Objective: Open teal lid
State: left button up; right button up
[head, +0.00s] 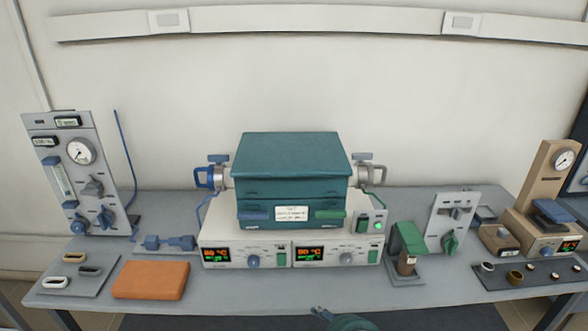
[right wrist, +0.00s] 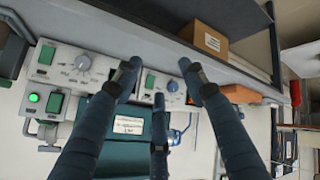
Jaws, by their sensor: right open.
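The teal furnace box (head: 290,190) stands mid-bench on a white control base. Its teal lid (head: 290,152) is down, with a seam below it. A white label and a blue and a green front tab (head: 330,217) show on its front. The right wrist view, turned over, shows the teal front (right wrist: 112,135) with its label, partly hidden by my fingers. My right gripper (right wrist: 160,82) has its three fingers spread and empty in front of the furnace and controls. A dark teal part at the head view's bottom edge seems mine. My left gripper is not in view.
The white base (head: 290,242) has two lit displays reading 80 °C. A gauge panel (head: 75,170) and orange block (head: 150,280) stand left. A green-topped device (head: 407,245), a grey panel and a tan gauge stand (head: 548,190) stand right. The bench front is mostly clear.

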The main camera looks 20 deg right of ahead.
jog(key=w+d+r+n+t, duration=0.1)
jog(key=w+r+n+t, duration=0.35)
jog(key=w+r, duration=0.65)
jog(key=n+t+y, duration=0.1)
jog(key=n+t, duration=0.3)
jog(key=n, duration=0.2)
send_near(296, 173)
jog(key=w, duration=0.1)
jog(key=w+p, duration=0.1)
jog(key=w, duration=0.2)
jog(key=w+a, duration=0.1)
jog(key=w, duration=0.2)
jog(key=w+p, duration=0.1)
jog(key=w, duration=0.3)
jog(key=shift+a+f+p, duration=0.1)
jog(key=shift+a+p, duration=0.05)
jog(key=shift+p, duration=0.2)
grip_shut()
